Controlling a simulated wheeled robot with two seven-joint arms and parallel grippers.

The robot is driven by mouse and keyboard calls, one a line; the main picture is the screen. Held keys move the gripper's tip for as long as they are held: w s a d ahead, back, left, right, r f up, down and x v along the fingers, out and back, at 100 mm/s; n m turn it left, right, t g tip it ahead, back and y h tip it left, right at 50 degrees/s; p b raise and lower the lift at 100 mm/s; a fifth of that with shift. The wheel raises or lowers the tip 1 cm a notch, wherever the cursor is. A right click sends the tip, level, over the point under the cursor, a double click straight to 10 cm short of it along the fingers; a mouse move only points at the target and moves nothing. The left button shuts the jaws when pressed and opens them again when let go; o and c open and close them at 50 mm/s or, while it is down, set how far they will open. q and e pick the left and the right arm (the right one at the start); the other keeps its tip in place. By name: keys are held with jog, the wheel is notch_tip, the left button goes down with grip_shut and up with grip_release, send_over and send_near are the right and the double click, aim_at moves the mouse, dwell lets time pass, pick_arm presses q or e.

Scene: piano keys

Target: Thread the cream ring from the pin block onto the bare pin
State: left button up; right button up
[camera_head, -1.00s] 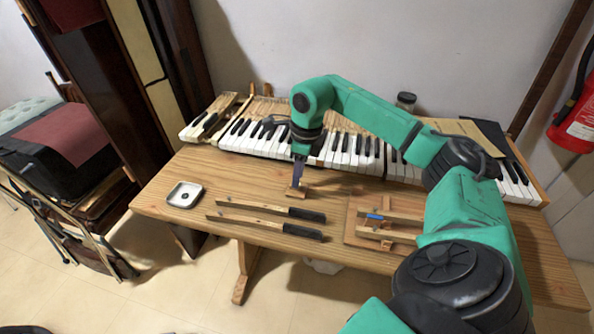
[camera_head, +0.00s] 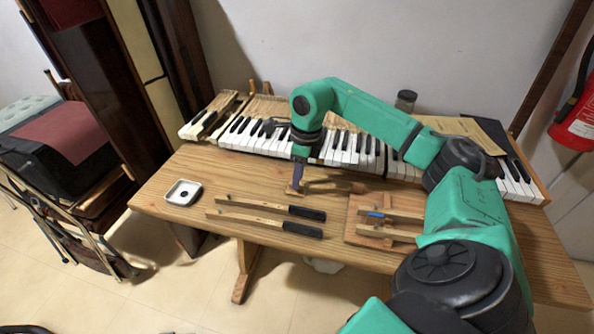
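My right gripper (camera_head: 296,187) points down at a small wooden block (camera_head: 290,194) on the table, probably the pin block. Its fingertips are at or just above the block; the view is too coarse to tell contact. The finger gap is not visible, so I cannot tell whether it is open or shut. The cream ring cannot be made out. Two long wooden keys with black ends, the rear one (camera_head: 255,205) and the front one (camera_head: 255,219), lie left of a wooden frame (camera_head: 352,229). Small pins seem to stand at their left ends. My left gripper is out of view.
The wooden frame carries a small blue piece (camera_head: 376,214). A piano keyboard (camera_head: 345,150) runs along the back, with a jar (camera_head: 405,101) behind it. Bare table lies between dish and keyboard.

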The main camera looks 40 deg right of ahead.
jog(key=c, duration=0.3)
notch_tip(320, 180, up, 9)
jog(key=p, duration=0.8)
jog(key=shift+p, duration=0.3)
dwell(0.4)
